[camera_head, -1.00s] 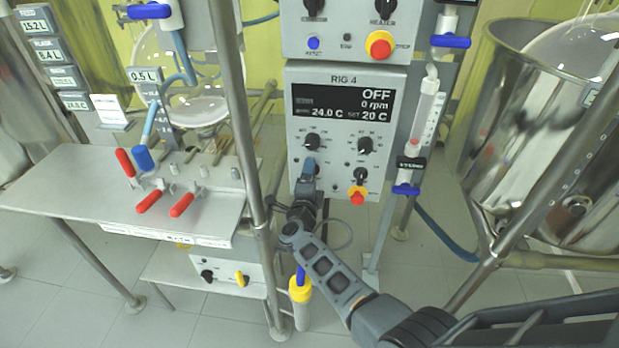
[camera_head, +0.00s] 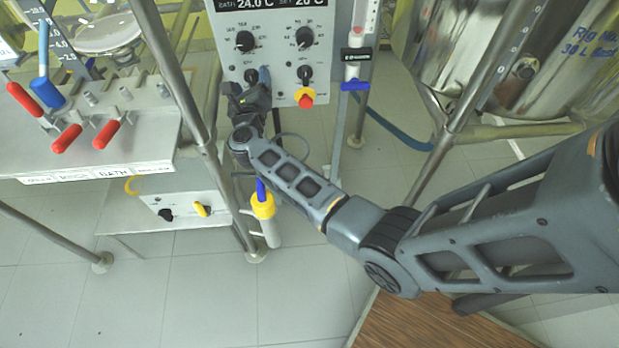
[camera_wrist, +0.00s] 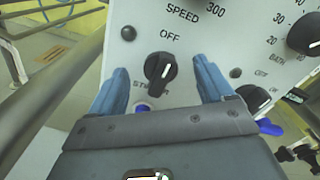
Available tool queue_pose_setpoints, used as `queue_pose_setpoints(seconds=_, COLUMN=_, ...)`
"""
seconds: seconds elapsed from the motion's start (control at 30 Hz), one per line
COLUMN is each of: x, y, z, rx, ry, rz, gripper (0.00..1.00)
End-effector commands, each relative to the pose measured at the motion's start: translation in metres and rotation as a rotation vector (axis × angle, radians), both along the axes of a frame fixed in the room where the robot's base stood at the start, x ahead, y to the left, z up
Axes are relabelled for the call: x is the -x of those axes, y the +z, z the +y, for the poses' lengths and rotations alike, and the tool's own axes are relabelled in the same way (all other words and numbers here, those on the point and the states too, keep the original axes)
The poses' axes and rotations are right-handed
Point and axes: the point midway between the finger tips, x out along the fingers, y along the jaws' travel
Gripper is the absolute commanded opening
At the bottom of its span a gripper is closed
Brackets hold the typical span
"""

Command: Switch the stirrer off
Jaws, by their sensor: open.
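The stirrer knob (camera_wrist: 160,68) is a black rotary knob on the grey front panel (camera_wrist: 130,18), with "OFF" printed above it and a partly hidden "STIRRER" label below. Its handle is tilted; I cannot surely read its setting. My gripper (camera_wrist: 161,72) is open, its two blue fingers on either side of the knob, with gaps showing between them and it. In the head view my gripper (camera_head: 263,80) is at the lower left of the panel, partly covering the knob (camera_head: 250,75).
A red-and-yellow stop button (camera_head: 306,98) and another black knob (camera_head: 304,73) are right of my gripper. A metal post (camera_head: 190,100) stands close on the left. A bench (camera_head: 150,148) with red-handled valves is further left. A steel vessel (camera_head: 425,60) is at right.

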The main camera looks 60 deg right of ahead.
Motion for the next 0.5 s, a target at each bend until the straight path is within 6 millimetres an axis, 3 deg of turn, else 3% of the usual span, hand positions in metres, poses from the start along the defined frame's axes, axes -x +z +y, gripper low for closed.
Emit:
queue_pose_setpoints(seconds=0.4, x=0.046, y=0.000, z=0.060, rx=-0.012, ry=0.003, rz=-0.014, gripper=0.81)
queue_pose_setpoints(seconds=0.5, x=0.063, y=-0.001, z=0.067, rx=0.041, ry=0.021, rz=0.025, gripper=0.81)
